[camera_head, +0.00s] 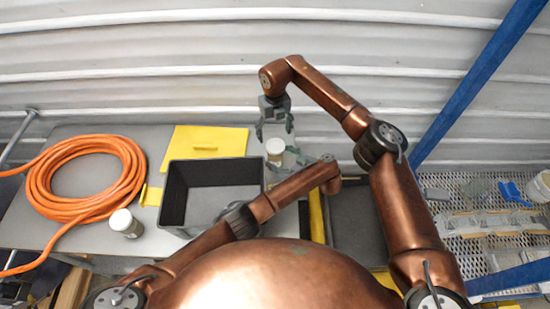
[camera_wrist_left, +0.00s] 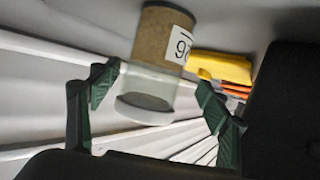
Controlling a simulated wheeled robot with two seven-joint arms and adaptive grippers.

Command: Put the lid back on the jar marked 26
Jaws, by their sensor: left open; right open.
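A jar (camera_wrist_left: 160,45) of brown substrate shows in the left wrist view, its label upside down and partly cut off, reading like 26. Its clear end (camera_wrist_left: 148,95) lies between the open fingers of my left gripper (camera_wrist_left: 155,84), with gaps on both sides. In the head view a jar (camera_head: 275,147) with a pale top stands at the same place. My left gripper (camera_head: 288,160) is beside it, partly hidden by my arm. My right gripper (camera_head: 273,122) is open and empty just behind and above this jar. I cannot make out a separate loose lid.
A second jar (camera_head: 126,223) with a white top stands on the table (camera_head: 85,237) at left. A dark open bin (camera_head: 187,163) is in the middle, with a yellow sheet (camera_head: 225,140) behind it. A coiled orange hose (camera_head: 45,188) lies left. A perforated bench (camera_head: 462,250) is right.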

